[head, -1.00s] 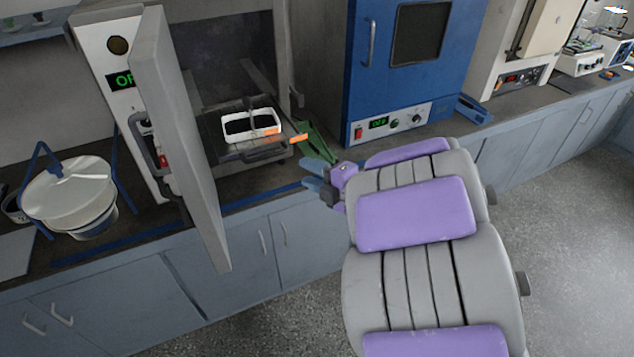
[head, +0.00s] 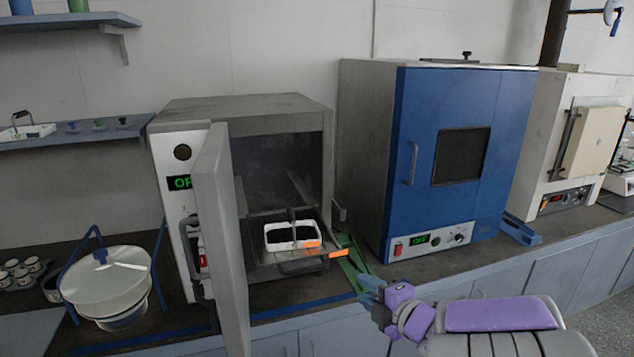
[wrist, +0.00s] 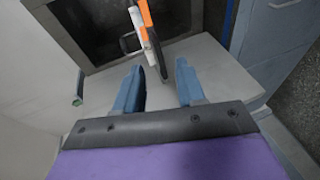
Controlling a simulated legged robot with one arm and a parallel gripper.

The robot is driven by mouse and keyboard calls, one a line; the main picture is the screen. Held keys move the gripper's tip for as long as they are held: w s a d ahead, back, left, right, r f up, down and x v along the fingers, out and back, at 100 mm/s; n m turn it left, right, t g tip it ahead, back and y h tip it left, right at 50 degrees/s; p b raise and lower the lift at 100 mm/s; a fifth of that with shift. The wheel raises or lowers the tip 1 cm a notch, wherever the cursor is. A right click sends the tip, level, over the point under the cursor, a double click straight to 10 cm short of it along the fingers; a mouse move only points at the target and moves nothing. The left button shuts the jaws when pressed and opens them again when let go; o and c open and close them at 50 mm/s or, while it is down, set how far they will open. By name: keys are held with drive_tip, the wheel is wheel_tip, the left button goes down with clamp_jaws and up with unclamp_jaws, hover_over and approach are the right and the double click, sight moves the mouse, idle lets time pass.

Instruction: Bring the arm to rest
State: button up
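My gripper (head: 368,291) is in front of the counter edge, to the right of the open oven, with its blue fingers toward the counter. In the wrist view my gripper (wrist: 160,88) has its two blue fingers apart, with nothing between them. My purple and grey arm (head: 500,315) stretches in from the lower right. Beyond the fingers in the wrist view is an orange-ended dark bar (wrist: 147,30). The gripper appears apart from everything around it.
A grey oven (head: 250,105) stands with its door (head: 220,240) swung open toward me. Inside on a shelf is a white tray (head: 275,247) with dark contents. A green object (head: 350,265) lies near my gripper.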

drive_tip(key=s+d+m+h, duration=0.1)
drive_tip(key=d+m+h, duration=0.65)
drive_tip(key=d, duration=0.25)
drive_tip(key=s+d+f+m+g+h, duration=0.2)
drive_tip(key=s+d+m+g+h, duration=0.25)
drive_tip(key=s+m, duration=0.4)
drive_tip(key=s+a+f+m+g+y, duration=0.1)
drive_tip(key=s+a+m+g, duration=0.1)
drive_tip(key=s, duration=0.7)
drive_tip(key=s+a+f+m+g+y, duration=0.1)
drive_tip(key=s+a+m+g+y, duration=0.1)
drive_tip(key=s+a+g, duration=0.3)
drive_tip(key=s+a+f+m+g+y, duration=0.1)
drive_tip(key=s+a, duration=0.4)
drive_tip(key=s, duration=0.8)
drive_tip(key=shift+a+f+m+g+y, duration=0.45)
drive_tip(key=shift+m+g, duration=0.45)
drive_tip(key=shift+g, duration=0.35)
